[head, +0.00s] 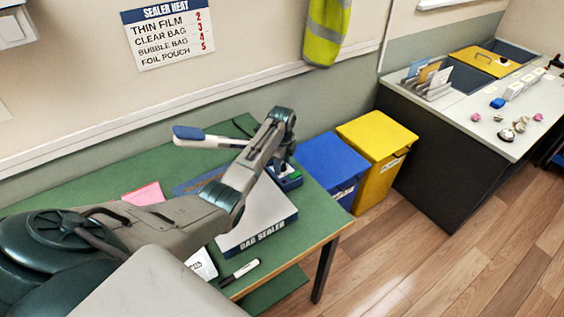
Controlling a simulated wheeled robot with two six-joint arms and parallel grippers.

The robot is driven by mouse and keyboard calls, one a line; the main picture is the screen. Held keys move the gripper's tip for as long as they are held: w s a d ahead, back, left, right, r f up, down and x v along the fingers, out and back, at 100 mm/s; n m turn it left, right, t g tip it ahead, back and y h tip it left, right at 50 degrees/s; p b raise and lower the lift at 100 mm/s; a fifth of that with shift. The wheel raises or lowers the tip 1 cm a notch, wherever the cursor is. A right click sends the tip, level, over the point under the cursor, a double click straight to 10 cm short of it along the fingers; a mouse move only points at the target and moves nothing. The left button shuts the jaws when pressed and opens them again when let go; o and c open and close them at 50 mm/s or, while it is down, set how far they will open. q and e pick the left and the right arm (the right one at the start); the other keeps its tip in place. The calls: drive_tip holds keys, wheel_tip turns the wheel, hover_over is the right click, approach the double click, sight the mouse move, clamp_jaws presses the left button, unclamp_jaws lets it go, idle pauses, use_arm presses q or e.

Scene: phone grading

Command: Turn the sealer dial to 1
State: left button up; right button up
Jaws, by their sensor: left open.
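The bag sealer (258,222) stands on the green-topped table, its name label on the front edge. Its white lever with a blue grip (187,132) sticks up to the left. At its back right is a dark blue control box (291,184) with a green patch. My left arm reaches over the sealer and bends down at the right. My left gripper (282,170) is open at that control box, mostly hidden by its own wrist. The dial and its setting cannot be made out; I cannot tell whether the fingers are around it. My right gripper is out of view.
A wall chart (168,38) lists sealer heat: thin film 2, clear bag 3, bubble bag 4, foil pouch 5. A marker (240,272) and pink paper (144,194) lie on the green table (318,222). Blue (333,163) and yellow (379,143) bins stand right of it.

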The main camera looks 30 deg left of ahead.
use_arm(q)
drive_tip(key=shift+c, duration=1.2)
drive_tip(key=c, duration=0.7)
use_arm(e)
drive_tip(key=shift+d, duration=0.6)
